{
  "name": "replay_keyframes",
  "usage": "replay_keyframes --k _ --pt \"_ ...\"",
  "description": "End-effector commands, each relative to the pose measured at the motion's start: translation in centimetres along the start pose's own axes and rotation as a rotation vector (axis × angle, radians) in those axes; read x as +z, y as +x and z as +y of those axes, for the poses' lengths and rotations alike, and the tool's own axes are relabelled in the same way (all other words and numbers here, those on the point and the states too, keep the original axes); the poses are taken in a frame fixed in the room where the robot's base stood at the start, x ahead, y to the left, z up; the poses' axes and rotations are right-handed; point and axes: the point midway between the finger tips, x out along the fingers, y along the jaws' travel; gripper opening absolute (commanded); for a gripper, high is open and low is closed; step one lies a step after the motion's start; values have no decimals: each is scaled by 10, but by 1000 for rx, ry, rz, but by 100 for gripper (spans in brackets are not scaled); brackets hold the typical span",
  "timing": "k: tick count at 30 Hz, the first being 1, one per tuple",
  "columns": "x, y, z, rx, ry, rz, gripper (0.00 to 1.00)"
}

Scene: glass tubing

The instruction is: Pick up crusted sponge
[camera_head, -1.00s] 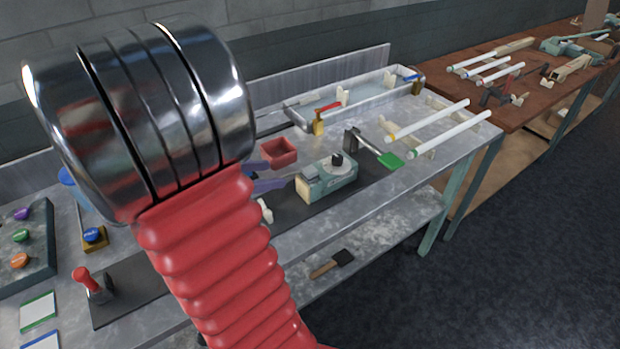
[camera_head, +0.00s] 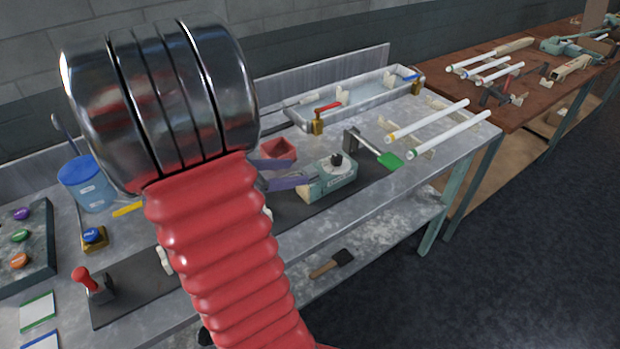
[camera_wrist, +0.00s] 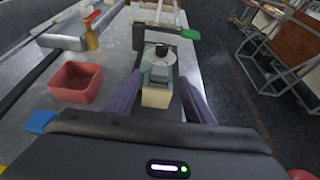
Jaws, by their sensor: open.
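I cannot make out a crusted sponge for certain in either view. My gripper (camera_wrist: 160,82) is open, its two purple fingers apart on either side of a grey-green device with a round dial (camera_wrist: 158,58). A beige block (camera_wrist: 155,97) shows at the device's near end, between the fingers; I cannot tell whether it is part of the device. A flat blue piece (camera_wrist: 40,121) lies left of the gripper, its nature unclear. In the head view my gripper (camera_head: 302,172) is beside the device (camera_head: 332,178), and my red arm hides part of the bench.
A red square tray (camera_wrist: 76,82) stands left of the gripper. Behind it is a metal trough (camera_head: 350,105) with a brass valve (camera_head: 318,122). A blue-lidded tub (camera_head: 88,185) stands at left.

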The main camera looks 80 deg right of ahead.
Motion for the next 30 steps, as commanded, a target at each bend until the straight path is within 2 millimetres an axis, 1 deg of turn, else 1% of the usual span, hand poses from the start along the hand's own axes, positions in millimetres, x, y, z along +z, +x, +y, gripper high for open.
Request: replay_keyframes --k 5,9,13,17,30 --pt "-1 17 -2 -4 0 1 48" --pt "-2 35 -2 -4 -1 1 48" --pt "-1 46 -1 -2 0 0 48" --pt "-1 49 -1 1 0 0 48" --pt "-2 48 0 1 -1 0 48"
